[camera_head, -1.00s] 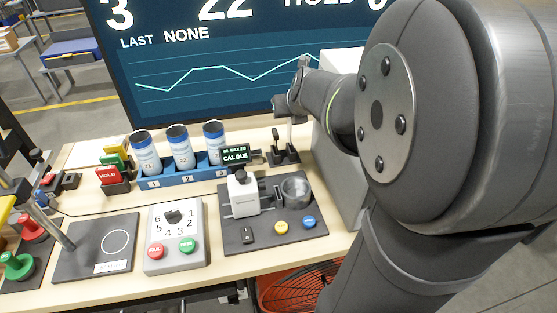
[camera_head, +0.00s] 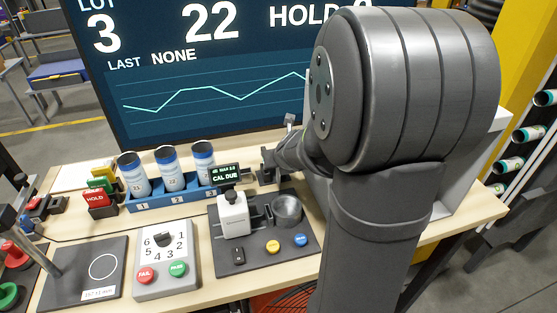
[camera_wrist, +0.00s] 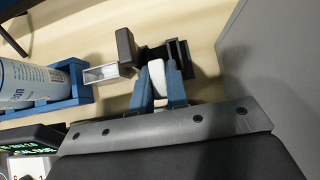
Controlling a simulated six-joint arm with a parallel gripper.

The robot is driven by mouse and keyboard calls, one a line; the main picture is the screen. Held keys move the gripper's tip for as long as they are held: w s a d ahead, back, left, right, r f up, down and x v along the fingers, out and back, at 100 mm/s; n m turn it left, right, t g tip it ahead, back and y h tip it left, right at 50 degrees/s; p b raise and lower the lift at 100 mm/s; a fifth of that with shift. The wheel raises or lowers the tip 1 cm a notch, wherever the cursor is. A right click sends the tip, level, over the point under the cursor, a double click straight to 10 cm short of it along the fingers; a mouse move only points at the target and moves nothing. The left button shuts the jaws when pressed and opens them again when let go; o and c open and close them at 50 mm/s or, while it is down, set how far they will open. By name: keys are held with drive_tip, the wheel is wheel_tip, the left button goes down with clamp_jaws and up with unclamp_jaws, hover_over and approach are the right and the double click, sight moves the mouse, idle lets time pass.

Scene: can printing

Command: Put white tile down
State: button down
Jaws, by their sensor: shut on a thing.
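In the wrist view the white tile (camera_wrist: 157,78) is pinched between the two blue fingertips of my gripper (camera_wrist: 158,86). Black upright stand pieces (camera_wrist: 184,58) are right beside and behind the tile. I cannot tell whether the tile touches or rests in them. In the head view my gripper (camera_head: 268,160) is low at the back of the bench, just right of the blue rack. My gripper hides the tile and most of the stand there.
A blue rack (camera_head: 180,200) with three white-and-blue cans stands to the left. The CAL DUE display (camera_head: 225,174) and a white device (camera_head: 233,214) on a dark plate are in front. A grey panel (camera_wrist: 285,70) rises on the right in the wrist view.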

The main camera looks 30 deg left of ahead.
drive_tip(key=shift+f, duration=0.2)
drive_tip(key=c, duration=1.7)
unclamp_jaws()
drive_tip(key=shift+r, duration=0.15)
drive_tip(key=shift+s+d+r, duration=0.15)
drive_tip(key=shift+r, duration=0.2)
drive_tip(key=v, duration=1)
drive_tip(key=shift+s+d+r, duration=0.2)
drive_tip(key=shift+r, duration=0.05)
drive_tip(key=o, duration=0.4)
drive_tip(key=shift+s+d+r, duration=0.15)
